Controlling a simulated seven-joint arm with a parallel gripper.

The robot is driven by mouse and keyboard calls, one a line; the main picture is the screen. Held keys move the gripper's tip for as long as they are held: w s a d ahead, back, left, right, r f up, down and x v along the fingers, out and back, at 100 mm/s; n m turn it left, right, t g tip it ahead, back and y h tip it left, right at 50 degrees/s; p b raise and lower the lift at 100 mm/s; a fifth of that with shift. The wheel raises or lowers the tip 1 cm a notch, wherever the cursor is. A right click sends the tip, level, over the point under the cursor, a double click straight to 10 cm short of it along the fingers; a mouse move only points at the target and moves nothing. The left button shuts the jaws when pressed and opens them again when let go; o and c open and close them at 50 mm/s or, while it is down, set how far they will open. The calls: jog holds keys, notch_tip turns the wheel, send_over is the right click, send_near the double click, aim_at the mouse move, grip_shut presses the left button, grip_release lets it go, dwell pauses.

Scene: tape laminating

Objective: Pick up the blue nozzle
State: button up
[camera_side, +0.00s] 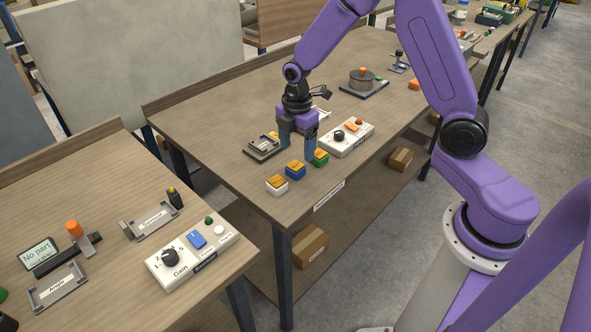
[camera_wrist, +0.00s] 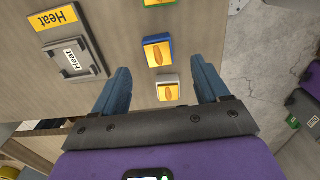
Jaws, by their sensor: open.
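The blue nozzle (camera_side: 295,174) is a small blue block with a yellow-orange top. It stands on the table between a white block (camera_side: 277,188) and a green block (camera_side: 320,161). In the wrist view the blue nozzle (camera_wrist: 158,53) lies just beyond the fingertips, roughly centred between them. The white block (camera_wrist: 168,93) shows between the fingers and the green block (camera_wrist: 160,2) at the top edge. My gripper (camera_side: 298,151) is open and empty, pointing down above the table near the blocks. It also shows in the wrist view (camera_wrist: 160,66) with its fingers wide apart.
A grey fixture (camera_side: 262,148) stands left of my gripper; the wrist view shows its Heat label (camera_wrist: 56,18). A white control box (camera_side: 348,138) with knobs stands to the right. The table's front edge is close to the blocks. A second table (camera_side: 95,200) stands at left.

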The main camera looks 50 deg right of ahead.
aim_at(295, 165)
jog(key=shift+w+a+f, duration=0.1)
jog(key=shift+a+f, duration=0.05)
jog(key=shift+f, duration=2.95)
jog(key=c, duration=1.2)
